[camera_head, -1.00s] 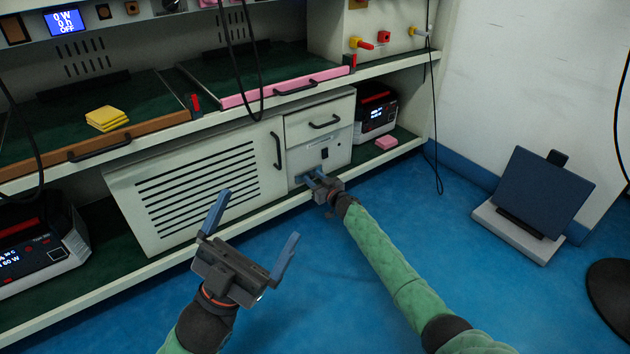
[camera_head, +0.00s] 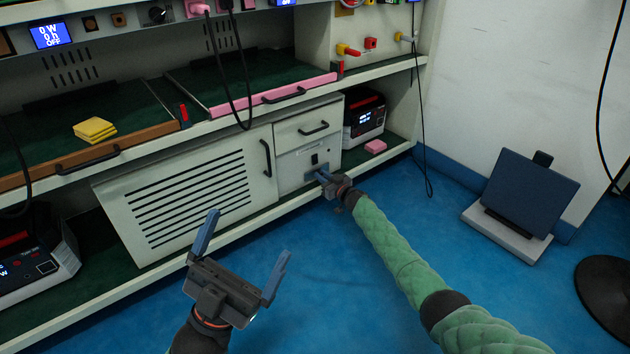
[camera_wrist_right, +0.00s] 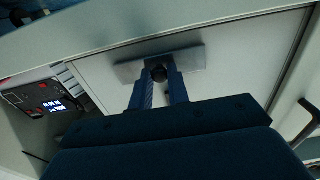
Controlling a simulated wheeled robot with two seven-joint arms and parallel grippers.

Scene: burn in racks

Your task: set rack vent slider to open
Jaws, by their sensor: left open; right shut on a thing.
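The rack's lower cabinet panel (camera_head: 293,171), pale grey, is on the bottom shelf under a drawer. The vent slider is a dark round knob (camera_wrist_right: 159,72) on a grey metal plate (camera_wrist_right: 190,58) in the right wrist view. My right gripper (camera_head: 322,176) is at this panel with its blue fingers on either side of the knob; in the right wrist view the fingers (camera_wrist_right: 160,82) close on it. The gripper hides most of the slider in the head view. My left gripper (camera_head: 238,245) is open and empty in front of the louvred door (camera_head: 190,200).
Cables hang in front of the rack.

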